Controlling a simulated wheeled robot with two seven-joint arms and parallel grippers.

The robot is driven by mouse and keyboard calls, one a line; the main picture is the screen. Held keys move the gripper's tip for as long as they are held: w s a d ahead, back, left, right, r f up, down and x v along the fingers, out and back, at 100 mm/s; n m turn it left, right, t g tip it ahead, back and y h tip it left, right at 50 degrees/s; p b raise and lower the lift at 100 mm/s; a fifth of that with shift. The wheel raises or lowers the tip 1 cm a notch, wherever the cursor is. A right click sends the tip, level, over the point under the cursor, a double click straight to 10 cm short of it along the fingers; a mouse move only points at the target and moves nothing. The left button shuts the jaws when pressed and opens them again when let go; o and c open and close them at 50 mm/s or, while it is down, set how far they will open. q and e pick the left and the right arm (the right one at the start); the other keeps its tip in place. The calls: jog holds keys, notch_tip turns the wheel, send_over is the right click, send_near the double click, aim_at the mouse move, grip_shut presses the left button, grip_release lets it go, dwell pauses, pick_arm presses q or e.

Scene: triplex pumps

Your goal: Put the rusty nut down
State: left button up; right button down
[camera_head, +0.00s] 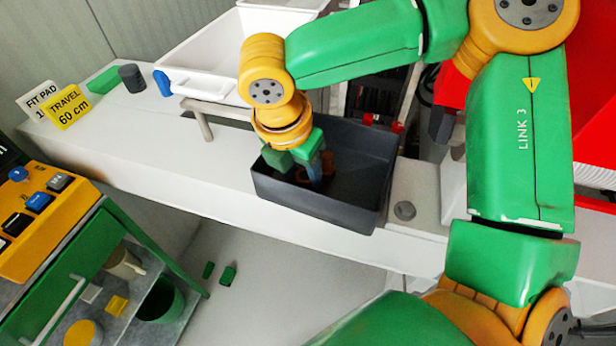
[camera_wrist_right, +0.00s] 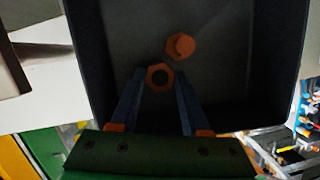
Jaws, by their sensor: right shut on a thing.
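The rusty nut (camera_wrist_right: 160,67), an orange-brown hexagonal ring, sits between the fingertips of my right gripper (camera_wrist_right: 160,80) in the wrist view. The gripper is shut on it. In the head view my right gripper (camera_head: 312,174) reaches down inside a dark grey bin (camera_head: 330,207). Another rusty piece with a hexagonal head (camera_wrist_right: 181,47) lies in the bin just beyond the held nut. I cannot tell whether the held nut touches the bin floor. My left gripper is not in view.
The bin stands on a white bench (camera_head: 225,165), its walls close around the gripper. A white tray (camera_head: 205,65) stands behind. A red container (camera_head: 590,130) is at right.

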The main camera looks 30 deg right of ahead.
jog(key=shift+s+d, duration=0.1)
jog(key=shift+s, duration=0.05)
jog(key=shift+c, duration=1.9)
grip_release()
jog(key=shift+s, duration=0.1)
jog(key=v, duration=0.3)
jog(key=p+v, duration=0.1)
jog(key=v, duration=0.1)
jog(key=shift+r, duration=0.4)
jog(key=p+v, duration=0.4)
jog(key=v, duration=0.2)
jog(key=shift+r+p, duration=0.3)
jog(key=shift+p, duration=0.05)
